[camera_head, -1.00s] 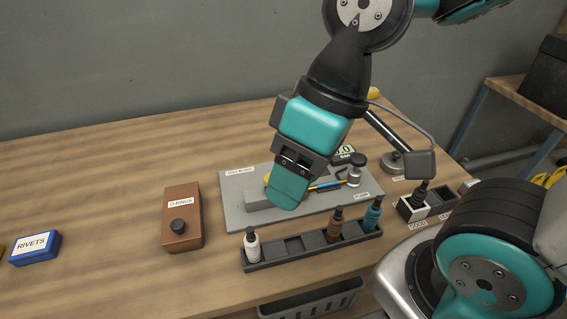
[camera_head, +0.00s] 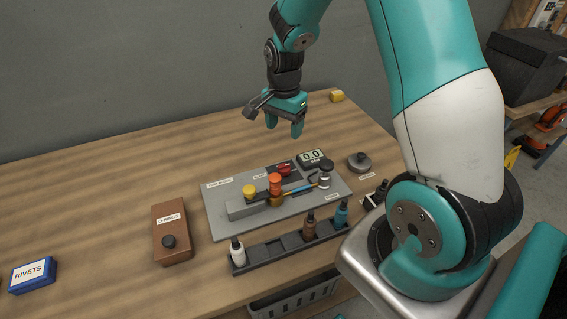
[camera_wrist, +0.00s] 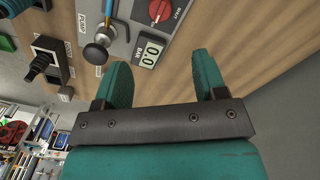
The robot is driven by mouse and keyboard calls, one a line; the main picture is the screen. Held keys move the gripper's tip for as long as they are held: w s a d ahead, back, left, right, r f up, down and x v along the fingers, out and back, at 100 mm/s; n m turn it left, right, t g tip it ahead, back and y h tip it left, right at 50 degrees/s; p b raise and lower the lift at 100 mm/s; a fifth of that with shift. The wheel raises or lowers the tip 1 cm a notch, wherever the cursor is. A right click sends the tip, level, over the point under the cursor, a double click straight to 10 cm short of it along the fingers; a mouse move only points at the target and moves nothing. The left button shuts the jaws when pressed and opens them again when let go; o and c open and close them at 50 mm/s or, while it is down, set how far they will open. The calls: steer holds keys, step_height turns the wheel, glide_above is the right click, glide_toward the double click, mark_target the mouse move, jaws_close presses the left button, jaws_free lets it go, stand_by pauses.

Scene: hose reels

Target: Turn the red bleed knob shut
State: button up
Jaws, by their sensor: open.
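The red bleed knob (camera_head: 283,169) sits at the back of the grey board (camera_head: 221,226), left of the pressure display (camera_head: 312,157), which reads 0.0 BAR. My gripper (camera_head: 283,126) is open, empty and pointing down, above and behind the board, clear of the knob. In the wrist view its two fingers (camera_wrist: 162,73) are spread apart with bare wood between and beyond them.
Yellow (camera_head: 249,190) and orange (camera_head: 275,181) knobs stand in front of the red knob. A black-topped pump (camera_head: 325,174) is at the board's right. A bottle rack (camera_head: 270,254) lies in front, a brown box (camera_head: 172,241) left. The table's back is mostly clear.

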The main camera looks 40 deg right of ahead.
mark_target(284, 166)
step_height(284, 166, down, 14)
steer(key=shift+r+p, duration=0.1)
steer(key=shift+p, duration=1.15)
steer(key=shift+c, duration=0.2)
steer(key=c, duration=0.9)
